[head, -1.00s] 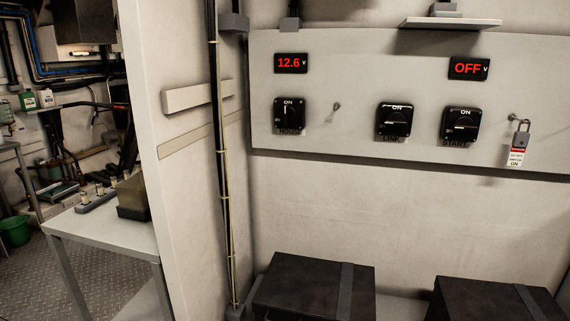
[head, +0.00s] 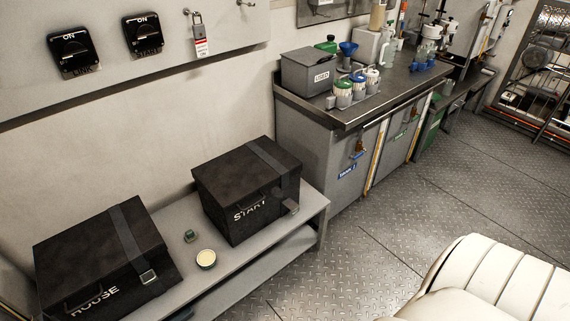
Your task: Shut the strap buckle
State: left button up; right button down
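Two black battery boxes stand on a low grey bench in the head view. The box marked HOUSE (head: 85,262) has a grey strap (head: 127,240) over it, with a pale greenish buckle (head: 148,277) low on its front. The box marked START (head: 226,187) also has a grey strap (head: 268,163), with a grey buckle part (head: 291,208) at its front right. I cannot tell from here whether either buckle is open or shut. Neither of my grippers shows in this view.
A small green item (head: 190,236) and a round cream-topped tin (head: 205,258) sit on the bench (head: 235,268) between the boxes. A workbench (head: 340,110) with bottles stands behind. A white padded seat (head: 480,285) fills the lower right. The plate floor (head: 370,235) between is clear.

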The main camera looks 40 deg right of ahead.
aim_at(292, 205)
jog(key=z, duration=0.9)
